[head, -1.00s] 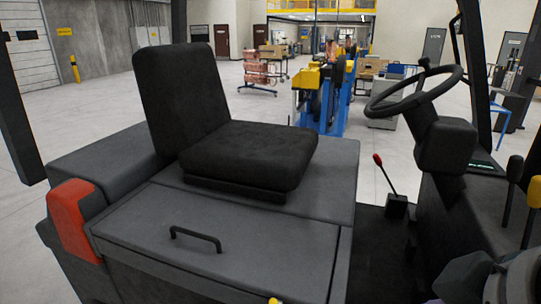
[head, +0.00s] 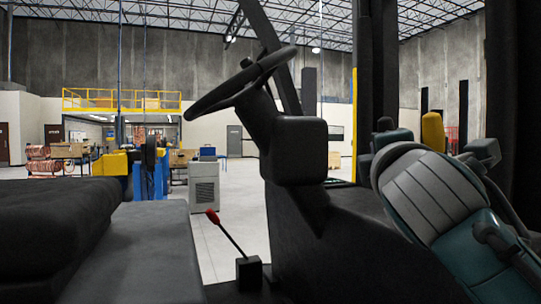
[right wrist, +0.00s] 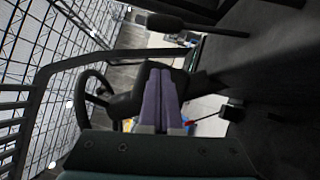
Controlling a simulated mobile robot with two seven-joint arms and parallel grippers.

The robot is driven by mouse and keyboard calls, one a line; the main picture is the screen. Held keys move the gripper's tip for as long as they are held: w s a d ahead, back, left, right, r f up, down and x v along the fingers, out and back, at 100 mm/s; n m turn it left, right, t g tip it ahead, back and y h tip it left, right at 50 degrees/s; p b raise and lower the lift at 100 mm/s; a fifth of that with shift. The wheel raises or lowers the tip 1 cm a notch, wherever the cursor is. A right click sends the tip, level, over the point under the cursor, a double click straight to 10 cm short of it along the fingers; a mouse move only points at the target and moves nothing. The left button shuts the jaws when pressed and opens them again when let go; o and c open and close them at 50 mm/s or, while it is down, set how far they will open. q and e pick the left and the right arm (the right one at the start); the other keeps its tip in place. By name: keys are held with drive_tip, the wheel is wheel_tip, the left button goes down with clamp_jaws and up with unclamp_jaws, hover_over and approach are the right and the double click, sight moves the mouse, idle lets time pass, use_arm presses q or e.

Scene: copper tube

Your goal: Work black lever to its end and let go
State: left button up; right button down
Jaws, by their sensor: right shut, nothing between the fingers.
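A black lever handle (head: 390,140) stands upright beside the console in the head view, its lower part hidden by my right arm. A black handle on a thin stem also shows in the right wrist view (right wrist: 168,22), near the top edge. My right gripper (right wrist: 166,82) shows its purple fingers pressed together, with nothing between them. In that picture the fingers are apart from the handle. In the head view my right forearm covers the lever area and the fingertips cannot be made out. My left gripper is not in view.
A yellow-topped lever (head: 433,131) stands just right of the black one. The steering wheel (head: 240,80) and its column are left of the levers. A red-knobbed lever (head: 213,217) rises from the floor beside the seat (head: 50,225). Dark posts stand behind the levers.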

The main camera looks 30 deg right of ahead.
drive_tip(key=s+d+p+x, duration=0.1)
drive_tip(key=x, duration=0.5)
drive_tip(key=s+d+p+x, duration=0.1)
drive_tip(key=x, duration=0.5)
drive_tip(key=shift+r+p, duration=0.3)
drive_tip(key=shift+r, duration=0.05)
drive_tip(key=shift+w+d, duration=0.1)
drive_tip(key=shift+d, duration=0.05)
drive_tip(key=d+p, duration=0.1)
drive_tip(key=d+r+m+p, duration=0.1)
drive_tip(key=p, duration=0.1)
drive_tip(key=shift+d+m+g, duration=0.15)
drive_tip(key=shift+m+g, duration=0.15)
drive_tip(key=shift+g, duration=0.1)
